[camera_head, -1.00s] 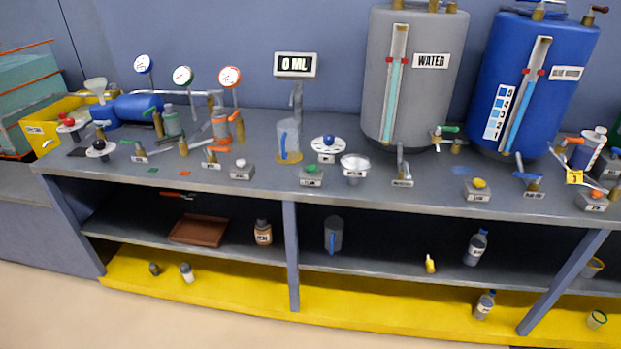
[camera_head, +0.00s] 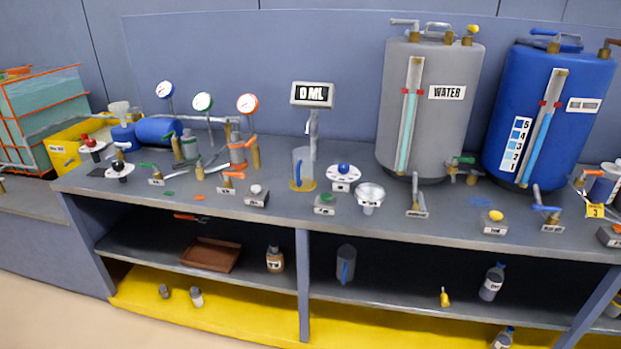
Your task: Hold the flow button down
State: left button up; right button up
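Several buttons stand along the bench top, and their small labels are too blurred to tell which one reads flow. A green-topped button box (camera_head: 325,204) stands near the front edge, in front of the clear jug with a blue handle (camera_head: 302,169). A white-topped button box (camera_head: 256,196) stands to its left, and a yellow-topped one (camera_head: 493,222) far to its right. The jug stands on a yellow disc under a spout (camera_head: 314,135). The display (camera_head: 312,94) above it reads 0 ML. Neither gripper is in view, and nothing touches these buttons.
A grey WATER tank (camera_head: 429,115) and a blue tank (camera_head: 550,115) stand at the back right. Several gauges and valves stand left. The floor (camera_head: 60,290) in front looks clear.

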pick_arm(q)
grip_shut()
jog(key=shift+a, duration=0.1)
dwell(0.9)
